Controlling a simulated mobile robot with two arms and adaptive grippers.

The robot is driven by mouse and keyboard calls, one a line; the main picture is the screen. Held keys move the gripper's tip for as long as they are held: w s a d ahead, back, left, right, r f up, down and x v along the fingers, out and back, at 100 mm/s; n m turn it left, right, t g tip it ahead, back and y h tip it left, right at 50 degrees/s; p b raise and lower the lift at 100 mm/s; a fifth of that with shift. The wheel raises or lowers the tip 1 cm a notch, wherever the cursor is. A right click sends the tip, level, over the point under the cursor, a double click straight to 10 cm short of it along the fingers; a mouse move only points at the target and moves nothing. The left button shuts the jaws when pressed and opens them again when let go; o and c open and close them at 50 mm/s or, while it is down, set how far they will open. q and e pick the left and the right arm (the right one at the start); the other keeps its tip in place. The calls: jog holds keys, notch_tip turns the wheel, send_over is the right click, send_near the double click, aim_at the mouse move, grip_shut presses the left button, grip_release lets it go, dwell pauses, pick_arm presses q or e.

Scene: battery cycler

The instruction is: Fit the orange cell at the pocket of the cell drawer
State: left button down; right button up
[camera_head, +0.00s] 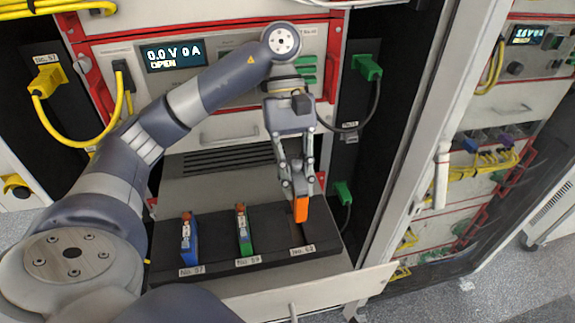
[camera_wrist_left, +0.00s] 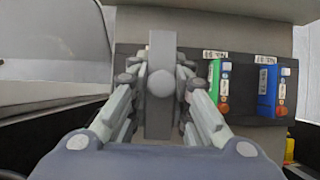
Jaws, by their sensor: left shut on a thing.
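The orange cell (camera_head: 301,209) is upright between the fingertips of my left gripper (camera_head: 299,187), which is shut on it. The cell drawer's black tray (camera_head: 213,222) lies beneath. The cell's lower end is at the right-hand pocket (camera_head: 297,236), behind the label "No. 63"; I cannot tell whether it is above the pocket or partly in it. In the left wrist view, my left gripper (camera_wrist_left: 160,88) has a grey bar between its fingers, and no orange shows. My right gripper is not in view.
A blue cell (camera_head: 189,241) and a green cell (camera_head: 243,232) stand in the other tray pockets, left of the orange one. The cycler front with its display (camera_head: 173,54) rises behind. Green plugs (camera_head: 343,193) and a cable hang at the right.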

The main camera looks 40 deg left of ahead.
pick_arm(q)
jog(key=shift+d+f, duration=0.25)
jog(key=shift+f+b, duration=0.55)
jog(key=shift+f, duration=0.1)
jog(key=shift+a+f+b, duration=0.2)
jog(key=shift+f+b, duration=0.4)
jog(key=shift+f, duration=0.65)
jog(key=shift+d+f, duration=0.1)
jog(key=shift+f, duration=0.5)
jog(key=shift+f+b, duration=0.2)
jog(key=shift+b, duration=0.1)
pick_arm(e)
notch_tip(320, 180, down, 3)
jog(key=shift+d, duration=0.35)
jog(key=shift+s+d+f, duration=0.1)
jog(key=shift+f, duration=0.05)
pick_arm(q)
jog(key=shift+s+d+b, duration=0.1)
jog(key=shift+b, duration=0.35)
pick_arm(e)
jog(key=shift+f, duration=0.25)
